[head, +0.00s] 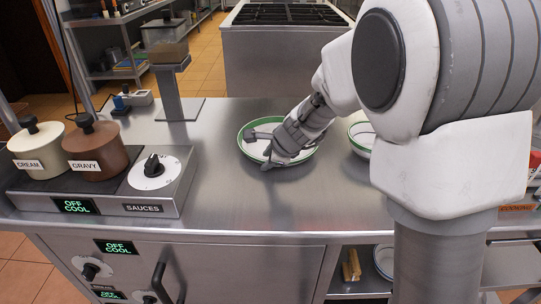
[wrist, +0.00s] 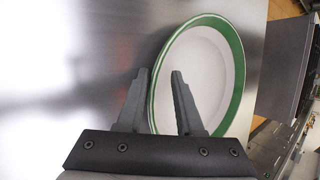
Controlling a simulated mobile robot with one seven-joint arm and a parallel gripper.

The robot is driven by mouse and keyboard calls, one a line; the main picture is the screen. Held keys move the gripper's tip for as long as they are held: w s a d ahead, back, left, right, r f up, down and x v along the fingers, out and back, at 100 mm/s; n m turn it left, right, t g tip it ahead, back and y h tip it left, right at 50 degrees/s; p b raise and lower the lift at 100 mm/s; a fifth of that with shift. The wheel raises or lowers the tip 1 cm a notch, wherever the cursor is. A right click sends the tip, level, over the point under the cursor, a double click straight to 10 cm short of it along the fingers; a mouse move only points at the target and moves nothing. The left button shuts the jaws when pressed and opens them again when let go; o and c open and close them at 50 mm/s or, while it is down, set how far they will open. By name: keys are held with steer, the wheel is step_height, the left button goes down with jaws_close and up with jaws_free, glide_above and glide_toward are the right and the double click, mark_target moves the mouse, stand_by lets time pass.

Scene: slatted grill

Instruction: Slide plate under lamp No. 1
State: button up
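A white plate with a green rim (head: 243,147) lies on the steel counter in the middle of the head view. It fills the right half of the wrist view (wrist: 212,70). My gripper (head: 257,152) is over the plate. In the wrist view my gripper (wrist: 160,72) is open, with one finger outside the near rim and the other inside it. I cannot tell whether the fingers touch the plate.
A second green-rimmed dish (head: 360,134) is to the right, partly behind my arm. A sauce warmer (head: 150,190) with cream (head: 36,146) and gravy (head: 96,150) pots stands at left. The counter (head: 215,165) between post and plate is clear.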

steer(key=p+v, duration=0.7)
steer(key=v, duration=1)
steer(key=shift+r, duration=0.2)
steer(key=shift+s+r, duration=0.1)
steer(key=s+d+r+n+h+p, duration=0.1)
steer(key=s+d+r+n, duration=0.2)
steer(key=s+n, duration=0.3)
steer(key=s+d+r+n+h+p, duration=0.1)
steer(key=s+d+r+n, duration=0.2)
steer(key=s+n, duration=0.3)
steer(key=s+d+r+n+g+h+p, duration=0.1)
steer(key=s+d+r+n+h, duration=0.1)
steer(key=s+n, duration=0.4)
steer(key=s+d+r, duration=0.1)
steer(key=s+d, duration=0.1)
steer(key=shift+s+d+p, duration=0.2)
steer(key=shift+d+p, duration=0.05)
steer(key=shift+p, duration=0.15)
